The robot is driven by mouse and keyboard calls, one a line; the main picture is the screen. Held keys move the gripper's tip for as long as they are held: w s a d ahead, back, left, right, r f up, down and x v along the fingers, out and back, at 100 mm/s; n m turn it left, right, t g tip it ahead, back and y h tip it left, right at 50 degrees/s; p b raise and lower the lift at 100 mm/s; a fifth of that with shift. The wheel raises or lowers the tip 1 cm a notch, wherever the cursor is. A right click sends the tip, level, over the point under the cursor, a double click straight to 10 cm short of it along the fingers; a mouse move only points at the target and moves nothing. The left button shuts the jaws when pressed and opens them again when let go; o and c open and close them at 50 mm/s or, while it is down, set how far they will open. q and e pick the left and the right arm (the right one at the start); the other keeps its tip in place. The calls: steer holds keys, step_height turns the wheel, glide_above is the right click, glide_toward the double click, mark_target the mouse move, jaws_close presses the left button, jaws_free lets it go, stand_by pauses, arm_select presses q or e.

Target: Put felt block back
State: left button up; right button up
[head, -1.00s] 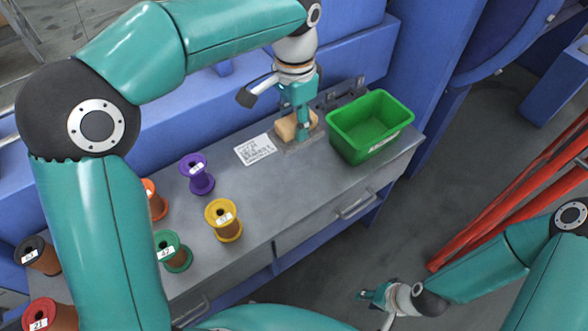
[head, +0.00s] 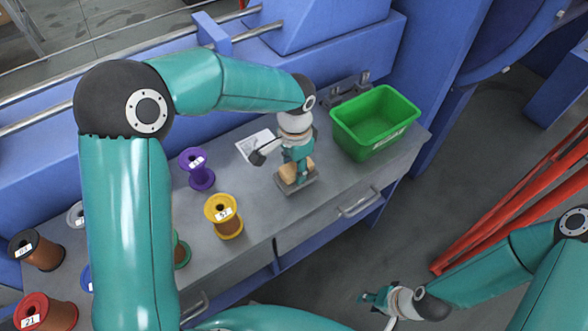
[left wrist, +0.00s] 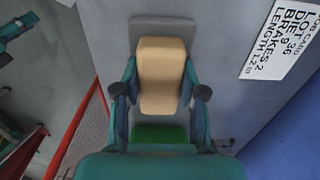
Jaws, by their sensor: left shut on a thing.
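The tan felt block (head: 288,171) is between the fingers of my left gripper (head: 297,172), low over the grey bench. In the left wrist view the block (left wrist: 161,75) sits between the two fingers, and the gripper (left wrist: 160,95) is shut on it. A flat grey plate (head: 312,184) shows just beneath the block; it also shows past the block's far end in the left wrist view (left wrist: 163,30). I cannot tell whether block and plate touch. My right gripper (head: 374,298) hangs over the floor, away from the bench, its fingers too small to read.
A green bin (head: 375,122) stands right of my left gripper. A printed card (head: 256,146) lies behind it to the left. A yellow spool (head: 223,215), a purple spool (head: 198,170) and several others stand on the left. Red rails (head: 510,205) are at the right.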

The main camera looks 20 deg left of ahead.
mark_target(295, 166)
arm_select(q)
steer(key=shift+f, duration=0.5)
steer(key=shift+f, duration=0.1)
steer(key=o, duration=1)
step_height(295, 166, up, 12)
steer(key=shift+r+p, duration=0.15)
steer(key=shift+p, duration=0.6)
